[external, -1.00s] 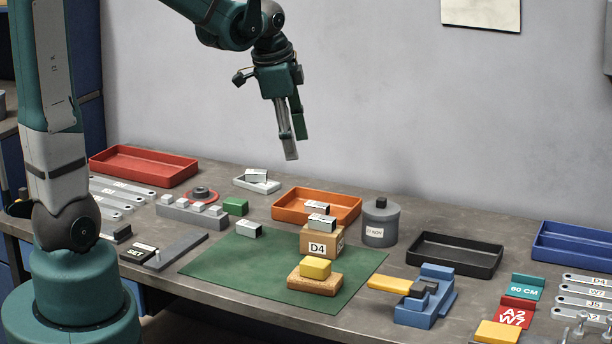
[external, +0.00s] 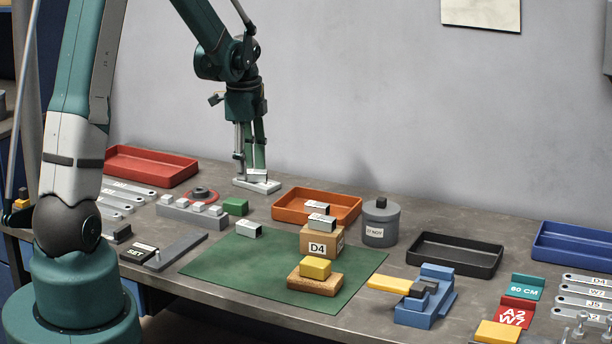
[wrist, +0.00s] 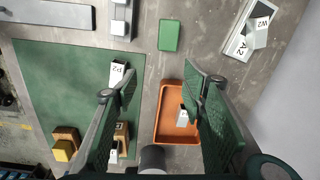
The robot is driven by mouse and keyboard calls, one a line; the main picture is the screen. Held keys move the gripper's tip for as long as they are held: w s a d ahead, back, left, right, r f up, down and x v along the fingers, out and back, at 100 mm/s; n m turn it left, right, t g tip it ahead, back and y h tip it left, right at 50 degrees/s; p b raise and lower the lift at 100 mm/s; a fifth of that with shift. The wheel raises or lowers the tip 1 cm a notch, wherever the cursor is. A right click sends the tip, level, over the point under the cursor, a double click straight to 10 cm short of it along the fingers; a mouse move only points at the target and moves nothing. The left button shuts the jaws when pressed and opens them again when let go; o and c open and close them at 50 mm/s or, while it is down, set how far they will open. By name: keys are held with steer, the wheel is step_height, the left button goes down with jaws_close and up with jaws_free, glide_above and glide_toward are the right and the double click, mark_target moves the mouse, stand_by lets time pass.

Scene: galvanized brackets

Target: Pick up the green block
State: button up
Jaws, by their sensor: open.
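The green block (external: 235,206) lies on the grey bench, just behind the green mat (external: 280,272) and right of a grey stepped fixture (external: 190,213). In the wrist view the green block (wrist: 169,36) shows whole at the top, beyond my fingertips, with nothing covering it. My gripper (external: 250,176) points down, open and empty, and in the external view it overlaps a pale plate behind the block. In the wrist view my gripper (wrist: 161,82) has its two fingers apart, with the block ahead of the gap and touching neither finger.
The pale plate with a small labelled block (wrist: 250,30) lies right of the green block in the wrist view. An orange tray (external: 338,216) stands to the block's right in the external view. Bare bench surrounds the green block.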

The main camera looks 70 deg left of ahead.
glide_above(235, 201)
steer(key=shift+m, duration=0.4)
step_height(235, 201, down, 4)
steer(key=shift+s+a+f, duration=0.1)
steer(key=shift+f, duration=0.1)
steer(key=shift+f, duration=1.2)
steer(key=shift+f+b, duration=0.35)
steer(key=shift+f, duration=2.25)
steer(key=c, duration=1)
